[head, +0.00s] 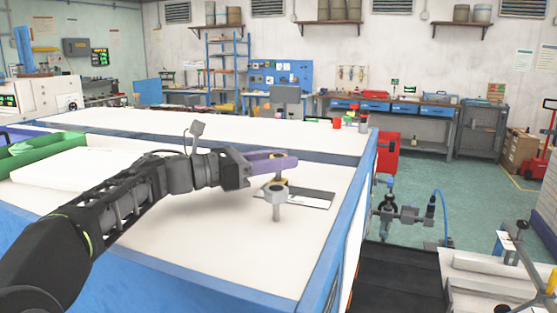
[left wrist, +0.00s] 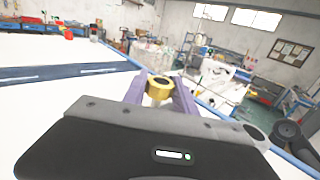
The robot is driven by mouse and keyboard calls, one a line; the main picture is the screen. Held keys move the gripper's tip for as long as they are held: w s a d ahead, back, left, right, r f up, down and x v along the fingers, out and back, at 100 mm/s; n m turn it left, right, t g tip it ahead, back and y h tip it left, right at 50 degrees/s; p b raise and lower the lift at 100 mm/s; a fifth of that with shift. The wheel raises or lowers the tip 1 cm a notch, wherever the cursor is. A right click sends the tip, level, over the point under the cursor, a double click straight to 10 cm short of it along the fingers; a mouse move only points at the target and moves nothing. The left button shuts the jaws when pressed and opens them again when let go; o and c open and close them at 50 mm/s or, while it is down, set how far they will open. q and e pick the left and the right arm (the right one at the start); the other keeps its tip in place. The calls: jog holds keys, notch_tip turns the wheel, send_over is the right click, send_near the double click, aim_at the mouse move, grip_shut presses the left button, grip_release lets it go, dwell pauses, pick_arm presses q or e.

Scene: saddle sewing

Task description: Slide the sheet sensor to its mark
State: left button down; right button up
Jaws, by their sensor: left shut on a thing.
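The left gripper is shut on this part. A flat dark plate with a pale strip (head: 309,197) lies just right of and behind the post. I cannot pick out the mark clearly. My right gripper is not in view.
The white table (head: 180,240) has a blue edge at the right and front. A green tray (head: 42,150) stands at the left. Small items, including a red cup (head: 337,123), stand at the far right corner. The table top in front of the sensor is clear.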

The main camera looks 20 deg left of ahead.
pick_arm(q)
jog(key=d+b, duration=0.2)
jog(key=d, duration=0.2)
jog(key=shift+f, duration=0.1)
jog(key=shift+w+d, duration=0.1)
jog(key=shift+d, duration=0.05)
jog(key=c, duration=1)
grip_release()
jog(key=b+v, duration=0.1)
jog(key=v, duration=0.6)
jog(key=shift+b, duration=0.4)
jog(key=shift+s+a, duration=0.35)
